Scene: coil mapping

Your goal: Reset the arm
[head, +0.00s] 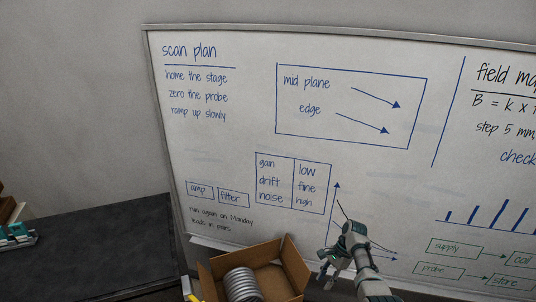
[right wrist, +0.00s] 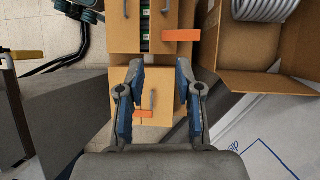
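My right gripper (head: 328,270) is at the lower middle of the head view, in front of the whiteboard and just right of an open cardboard box (head: 280,252). In the right wrist view my right gripper (right wrist: 158,68) has its two fingers spread apart with nothing between them. My right arm comes up from the bottom edge of the head view. My left gripper does not show in the head view.
A ribbed grey coil (head: 242,285) sits in the box. The whiteboard (head: 230,140) stands behind. A dark bench (head: 95,245) is at left. The wrist view shows a light-brown drawer unit (right wrist: 125,75) with orange pieces (right wrist: 181,35) beyond the fingers and dark cables (right wrist: 50,62) at left.

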